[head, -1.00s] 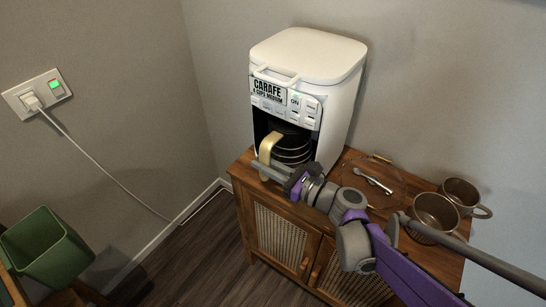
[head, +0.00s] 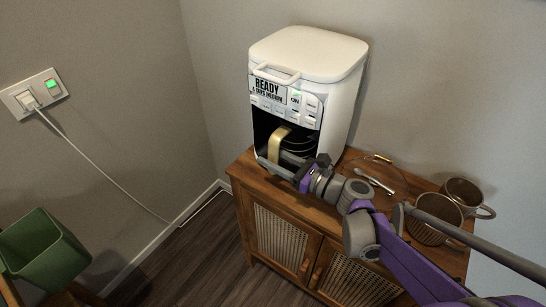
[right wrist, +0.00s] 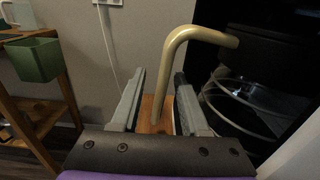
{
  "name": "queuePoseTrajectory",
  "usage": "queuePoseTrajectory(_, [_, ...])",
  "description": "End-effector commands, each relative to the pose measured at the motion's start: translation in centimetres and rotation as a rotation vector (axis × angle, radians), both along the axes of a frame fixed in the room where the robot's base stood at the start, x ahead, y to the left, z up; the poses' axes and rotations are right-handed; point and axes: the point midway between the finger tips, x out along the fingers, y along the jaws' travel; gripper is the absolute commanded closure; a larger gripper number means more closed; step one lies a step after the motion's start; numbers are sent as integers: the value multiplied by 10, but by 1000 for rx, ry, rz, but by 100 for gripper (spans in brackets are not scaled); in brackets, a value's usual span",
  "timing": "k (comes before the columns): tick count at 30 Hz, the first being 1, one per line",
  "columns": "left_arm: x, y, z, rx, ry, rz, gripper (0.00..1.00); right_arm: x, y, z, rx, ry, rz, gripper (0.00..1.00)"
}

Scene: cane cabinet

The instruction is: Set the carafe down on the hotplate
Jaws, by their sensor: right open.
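The carafe (head: 299,144) is dark and banded, inside the bay of the white coffee machine (head: 305,65). Its cream-gold handle (head: 276,144) points out of the bay's front. My right gripper (head: 277,161) is open at the handle. In the right wrist view, the handle (right wrist: 163,85) stands between the spread fingers (right wrist: 158,92), with a gap on either side at the picture's angle. The carafe's dark body (right wrist: 250,95) is at the right there. The hotplate is hidden under the carafe. The machine's display (head: 268,90) reads READY. My left gripper is not in view.
The machine stands on a wooden cane-front cabinet (head: 285,207). To its right lie a spoon (head: 374,184) and two brown mugs (head: 437,214) (head: 464,192). A green bin (head: 45,245) is at the lower left. A plugged-in white cord (head: 100,158) runs down the left wall.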

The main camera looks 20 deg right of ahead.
Motion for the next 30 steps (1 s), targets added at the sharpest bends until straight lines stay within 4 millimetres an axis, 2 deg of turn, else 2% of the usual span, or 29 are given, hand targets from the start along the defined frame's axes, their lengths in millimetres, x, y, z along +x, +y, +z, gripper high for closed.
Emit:
queuePoseTrajectory(5, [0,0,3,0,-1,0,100,0,0,4,0,0,0,55])
queuePoseTrajectory(8, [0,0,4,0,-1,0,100,-8,-7,4,-1,-1,-2,55])
queuePoseTrajectory(21, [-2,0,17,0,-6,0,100,-77,-62,4,-1,0,-5,55])
queuePoseTrajectory(30, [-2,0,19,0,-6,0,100,-95,-73,3,-3,0,1,55])
